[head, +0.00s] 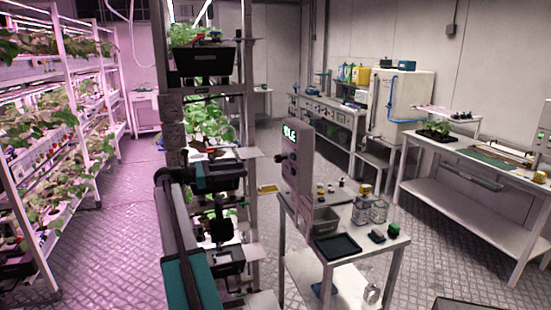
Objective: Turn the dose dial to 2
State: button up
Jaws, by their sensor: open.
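No dial with readable numbers shows, so I cannot tell which control is the dose dial. A grey upright panel (298,165) with a lit green display stands on the near cart. Dark knob-like parts (280,158) stick out from its left edge; their setting cannot be read. A long bench unit (318,112) at the back has several small round controls on its front, too small to read. My gripper (221,238) hangs below my black and teal arm, in front of the plant rack and left of the panel. It is open, apart from the panel, with no object visible in it.
The near cart (372,255) holds a black tray (337,245), a grey bin, clear jars and small items. A tall plant rack (249,110) stands close behind my arm. Berry racks line the left wall. Free floor (440,250) lies right of the cart.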

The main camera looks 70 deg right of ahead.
aim_at(275, 159)
jog(key=shift+s+d+r+g, duration=0.15)
jog(key=shift+s+r+g, duration=0.1)
jog(key=shift+r, duration=0.35)
jog(key=shift+s+d+r+g, duration=0.15)
jog(key=shift+s+r, duration=0.1)
jog(key=shift+r, duration=0.35)
jog(key=shift+s, duration=0.1)
jog(key=p+x, duration=0.4)
jog(key=x, duration=0.9)
jog(key=shift+s+d+f, duration=0.15)
jog(key=shift+s+d, duration=0.05)
jog(key=shift+s, duration=0.05)
